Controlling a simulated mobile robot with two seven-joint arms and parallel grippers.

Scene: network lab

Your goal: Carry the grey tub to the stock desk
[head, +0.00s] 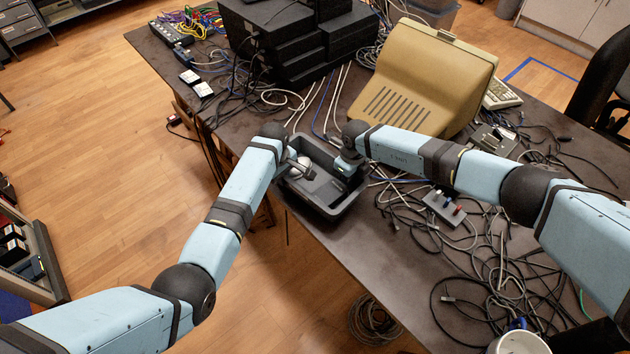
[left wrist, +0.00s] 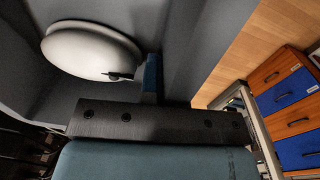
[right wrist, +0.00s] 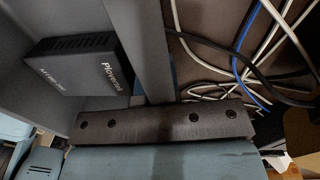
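The grey tub (head: 318,208) is at the near edge of the dark table, upright and open at the top. It holds a white rounded thing (left wrist: 90,50) and a small black box (right wrist: 78,65) with white lettering. My left gripper (head: 295,162) is on the tub's left wall and my right gripper (head: 346,168) is on its right wall. In each wrist view one finger shows against the tub's wall; the other is hidden. Both look shut on the tub. I cannot tell whether its base touches the table. No desk is recognisable as the stock desk.
The dark table (head: 345,255) carries tangled cables (head: 480,250), a beige monitor (head: 425,80), a stack of black devices (head: 290,40) and a white mug (head: 518,342). Wooden floor (head: 110,130) lies open to the left. A drawer unit (left wrist: 285,100) shows in the left wrist view.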

